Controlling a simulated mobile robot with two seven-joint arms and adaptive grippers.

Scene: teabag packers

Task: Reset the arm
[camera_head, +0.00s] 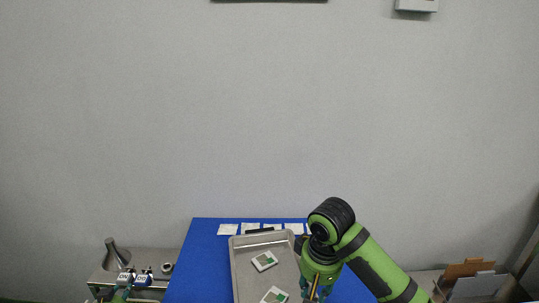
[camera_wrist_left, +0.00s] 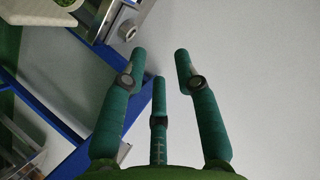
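My left gripper (camera_head: 131,287) shows only as teal fingers low at the left of the head view, by the metal unit. In the left wrist view, its three fingers (camera_wrist_left: 160,85) stand apart with nothing between them. My right arm comes in from the right, and my right gripper (camera_head: 316,293) points down by the right side of the tray. Its fingertips are cut off by the lower edge, so I cannot tell whether it holds anything.
A grey tray (camera_head: 235,262) with white-and-green packets (camera_head: 264,261) lies on a blue table (camera_head: 200,250). White cards (camera_head: 228,229) lie along its back. A metal unit (camera_head: 110,262) stands left; an open cardboard box (camera_head: 470,270) stands right. The space above is clear.

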